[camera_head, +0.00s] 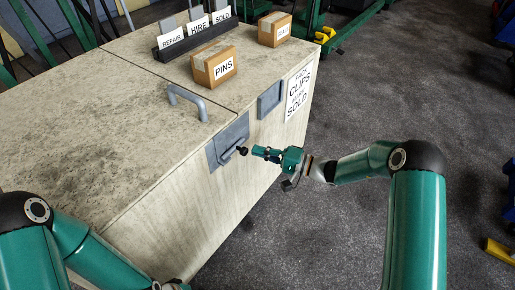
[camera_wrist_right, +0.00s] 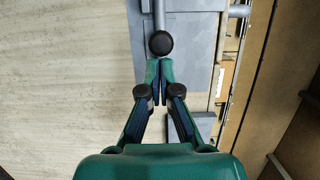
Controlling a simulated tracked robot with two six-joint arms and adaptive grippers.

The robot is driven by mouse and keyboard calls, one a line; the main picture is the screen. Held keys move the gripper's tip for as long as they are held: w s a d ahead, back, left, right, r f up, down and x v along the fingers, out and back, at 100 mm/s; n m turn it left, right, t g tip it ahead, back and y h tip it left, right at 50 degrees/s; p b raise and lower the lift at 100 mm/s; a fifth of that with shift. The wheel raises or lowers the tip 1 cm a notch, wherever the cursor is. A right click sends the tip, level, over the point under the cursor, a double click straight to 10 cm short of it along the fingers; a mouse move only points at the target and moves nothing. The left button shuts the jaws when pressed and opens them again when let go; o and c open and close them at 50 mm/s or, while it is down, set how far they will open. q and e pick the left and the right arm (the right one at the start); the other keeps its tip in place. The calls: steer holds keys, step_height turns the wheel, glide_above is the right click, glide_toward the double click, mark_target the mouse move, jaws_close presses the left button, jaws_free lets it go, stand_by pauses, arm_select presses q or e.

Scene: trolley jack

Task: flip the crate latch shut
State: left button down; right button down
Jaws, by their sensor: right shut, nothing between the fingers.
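The pale crate (camera_head: 130,150) has a grey latch plate (camera_head: 214,152) on its front side, just below the lid edge. The latch lever is a grey bar ending in a black knob (camera_head: 242,151), sticking out from the plate. In the right wrist view the knob (camera_wrist_right: 161,43) is right ahead of the fingertips, with the grey bar (camera_wrist_right: 159,14) running up behind it. My right gripper (camera_head: 255,150) is shut and empty, its tips close to the knob; I cannot tell whether they touch. My left arm shows at bottom left, its gripper out of view.
A grey handle (camera_head: 188,98) stands on the lid. A PINS box (camera_head: 214,68), a smaller box (camera_head: 275,29) and a sign rack (camera_head: 200,38) are on top. A second grey plate (camera_head: 270,99) and a paper sign (camera_head: 298,92) are on the front.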

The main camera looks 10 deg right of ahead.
steer(key=v, duration=1)
steer(key=shift+d, duration=0.3)
steer(key=shift+w, duration=0.1)
